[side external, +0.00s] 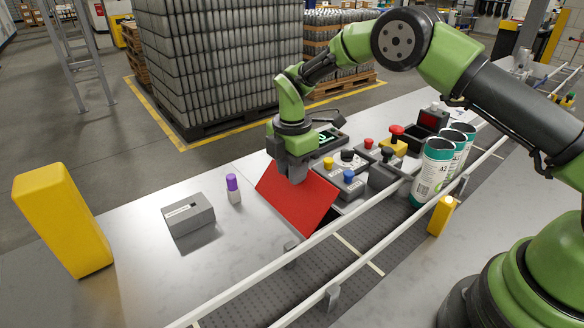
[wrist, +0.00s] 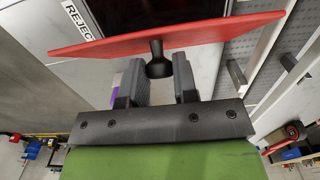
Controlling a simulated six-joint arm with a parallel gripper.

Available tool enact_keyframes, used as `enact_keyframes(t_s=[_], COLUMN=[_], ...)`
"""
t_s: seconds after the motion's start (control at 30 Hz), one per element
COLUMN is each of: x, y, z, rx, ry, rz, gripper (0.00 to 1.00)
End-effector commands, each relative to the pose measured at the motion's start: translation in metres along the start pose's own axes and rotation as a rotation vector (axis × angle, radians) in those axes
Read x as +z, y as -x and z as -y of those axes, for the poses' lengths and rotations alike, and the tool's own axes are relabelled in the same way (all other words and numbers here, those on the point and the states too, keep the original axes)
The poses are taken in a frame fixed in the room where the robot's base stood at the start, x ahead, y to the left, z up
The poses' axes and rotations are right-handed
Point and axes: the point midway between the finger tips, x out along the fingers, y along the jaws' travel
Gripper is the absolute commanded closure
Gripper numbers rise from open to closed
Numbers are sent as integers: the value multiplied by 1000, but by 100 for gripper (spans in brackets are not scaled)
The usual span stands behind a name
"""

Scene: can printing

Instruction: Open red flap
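The red flap (side external: 296,204) stands tilted up from the worktop in the side view, its broad face toward the camera. In the wrist view the red flap (wrist: 210,35) shows nearly edge-on, with a dark opening (wrist: 150,12) behind it. A black knob (wrist: 158,66) sticks out from the flap. My gripper (side external: 296,176) is at the flap's upper part. The side view hides the knob.
A white "REJECT" label (wrist: 77,17) lies beside the opening. Button boxes (side external: 345,180) stand close behind the flap. Printed cans (side external: 433,172) stand by the conveyor rails (side external: 330,228). A grey box (side external: 188,215) and a purple-capped bottle (side external: 233,188) are to the left.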

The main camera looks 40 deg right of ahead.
Motion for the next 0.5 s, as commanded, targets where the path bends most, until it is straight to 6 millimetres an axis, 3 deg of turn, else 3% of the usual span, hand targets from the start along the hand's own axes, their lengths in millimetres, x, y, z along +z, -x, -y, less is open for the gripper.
enact_keyframes(t_s=[0.5], x=[-10], y=[2], z=[1], rx=[-7], ry=[6], rz=[83], gripper=[100])
